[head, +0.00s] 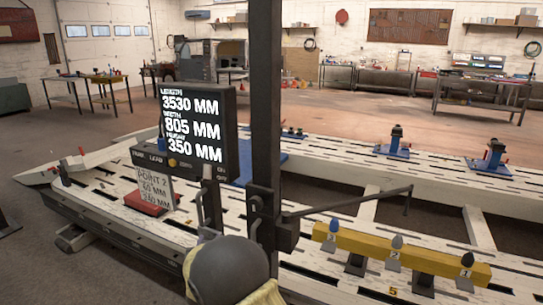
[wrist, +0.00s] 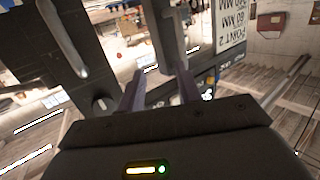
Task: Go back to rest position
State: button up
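My gripper (wrist: 160,86) shows in the wrist view with its two fingers apart. I see nothing held between them. The wrist view is turned over, and a dark upright post and the display unit lie close beyond the fingers. In the head view, a rounded dark grey part of my arm rises at the bottom centre. My fingers cannot be made out clearly there.
The black post (head: 265,110) stands close by my arm, beside the measurement display (head: 192,125). A thin rod (head: 350,202) juts right from the post. A yellow bar (head: 400,252) holds several numbered tools. The white slotted bench (head: 105,205) lies around; open floor (head: 290,100) is behind.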

jog(key=s+d+g+h, duration=0.1)
jog(key=s+d+g, duration=0.2)
jog(key=d, duration=0.8)
jog(key=s+d+g, duration=0.3)
jog(key=d+g, duration=0.1)
jog(key=d, duration=0.6)
jog(key=s+d+f+m+g+h, duration=0.1)
jog(key=s+d+g, duration=0.2)
jog(key=s+d, duration=0.65)
jog(key=s+d+f+m+g+h, duration=0.1)
jog(key=s+d+g, duration=0.2)
jog(key=s+d, duration=0.65)
jog(key=w+a+p+v, duration=0.1)
jog(key=a+p+v, duration=0.2)
jog(key=p+v, duration=1.5)
jog(key=shift+w+r+g, duration=0.2)
jog(key=shift+r+g, duration=0.1)
jog(key=shift+r, duration=0.1)
